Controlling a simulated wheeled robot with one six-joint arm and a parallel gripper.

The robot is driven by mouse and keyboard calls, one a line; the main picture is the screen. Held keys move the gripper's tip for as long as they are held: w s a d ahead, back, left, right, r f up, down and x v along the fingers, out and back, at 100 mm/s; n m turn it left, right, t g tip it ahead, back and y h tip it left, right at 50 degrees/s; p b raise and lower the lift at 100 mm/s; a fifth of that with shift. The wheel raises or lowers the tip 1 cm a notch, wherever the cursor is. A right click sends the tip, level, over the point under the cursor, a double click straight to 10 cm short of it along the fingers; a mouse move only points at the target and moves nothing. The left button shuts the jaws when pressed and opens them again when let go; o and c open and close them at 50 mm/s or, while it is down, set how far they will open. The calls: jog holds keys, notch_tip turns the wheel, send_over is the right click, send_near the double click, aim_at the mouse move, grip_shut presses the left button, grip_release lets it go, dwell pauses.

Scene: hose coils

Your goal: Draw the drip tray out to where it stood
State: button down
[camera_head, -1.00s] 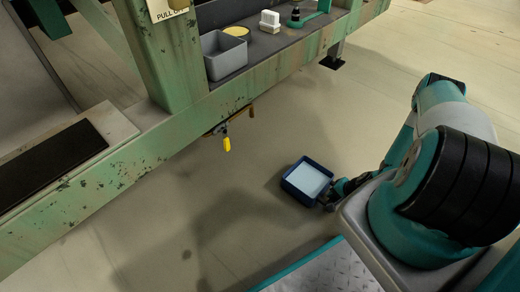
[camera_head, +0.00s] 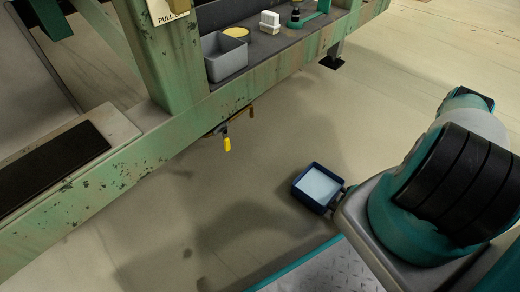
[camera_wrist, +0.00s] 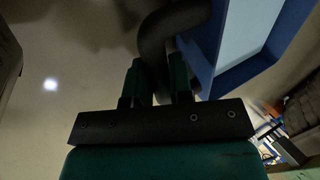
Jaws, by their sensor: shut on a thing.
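The drip tray (camera_head: 307,201) is a dark blue square box with a pale blue inner surface. It is over the floor, right of the green frame and clear of it; I cannot tell whether it touches the floor. In the wrist view the tray (camera_wrist: 238,76) fills the upper right, with a thick dark curved handle (camera_wrist: 153,42) beside it. My gripper (camera_wrist: 159,78) is shut on this handle. In the head view my arm hides most of the gripper.
A green worn frame (camera_head: 150,150) with a shelf stands at left. On it are a grey bin (camera_head: 226,64), a yellow disc and a white block (camera_head: 270,22). A yellow-handled valve (camera_head: 227,144) hangs below its edge. Floor around the tray is bare.

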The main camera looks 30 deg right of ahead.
jog(key=shift+s+d, duration=0.25)
jog(key=shift+s, duration=0.4)
jog(key=c, duration=0.9)
grip_release()
jog(key=shift+c, duration=0.2)
jog(key=p+v, duration=0.7)
jog(key=v, duration=0.1)
dwell(0.6)
jog(key=p+v, duration=0.6)
jog(key=v, duration=1.1)
jog(key=shift+r+p, duration=0.3)
jog(key=shift+p, duration=0.05)
jog(key=shift+d, duration=0.1)
